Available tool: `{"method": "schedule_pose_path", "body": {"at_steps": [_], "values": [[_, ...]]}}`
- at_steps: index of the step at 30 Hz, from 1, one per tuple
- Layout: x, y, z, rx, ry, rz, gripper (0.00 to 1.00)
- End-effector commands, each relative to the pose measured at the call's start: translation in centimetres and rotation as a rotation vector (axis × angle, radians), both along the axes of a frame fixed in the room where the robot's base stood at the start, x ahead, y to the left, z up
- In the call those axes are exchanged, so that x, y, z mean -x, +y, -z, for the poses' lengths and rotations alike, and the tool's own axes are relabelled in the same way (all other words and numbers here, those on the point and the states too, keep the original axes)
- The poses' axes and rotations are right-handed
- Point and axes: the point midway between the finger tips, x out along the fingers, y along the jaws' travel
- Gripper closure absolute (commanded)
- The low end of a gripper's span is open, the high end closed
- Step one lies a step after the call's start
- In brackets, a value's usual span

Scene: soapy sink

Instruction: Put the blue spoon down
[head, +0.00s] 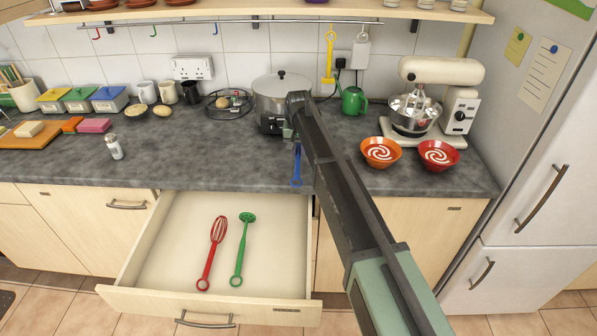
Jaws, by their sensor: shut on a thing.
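The blue spoon (297,166) hangs roughly upright below my gripper (293,137), with its ring end down. It shows in front of the dark counter's front edge. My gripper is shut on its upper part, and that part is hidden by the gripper. An open drawer (135,266) lies below and to the left of the spoon.
A steel pot (282,95) stands behind my gripper. Orange (381,152) and red (438,155) bowls and a cream mixer (441,75) stand to the right. The drawer floor is bare left and right of the utensils. A yellow utensil (329,60) hangs from the rail.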

Motion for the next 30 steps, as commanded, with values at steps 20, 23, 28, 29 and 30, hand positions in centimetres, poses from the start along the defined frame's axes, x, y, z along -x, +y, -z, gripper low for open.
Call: {"method": "schedule_pose_path", "body": {"at_steps": [20, 23, 28, 29, 30], "values": [[0.0, 0.0, 4.5, 0.000, 0.000, 0.000, 1.00], [0.0, 0.0, 4.3, 0.000, 0.000, 0.000, 0.68], [0.0, 0.0, 4.3, 0.000, 0.000, 0.000, 0.56], [0.0, 0.0, 4.3, 0.000, 0.000, 0.000, 0.56], [0.0, 0.0, 4.3, 0.000, 0.000, 0.000, 0.56]]}}
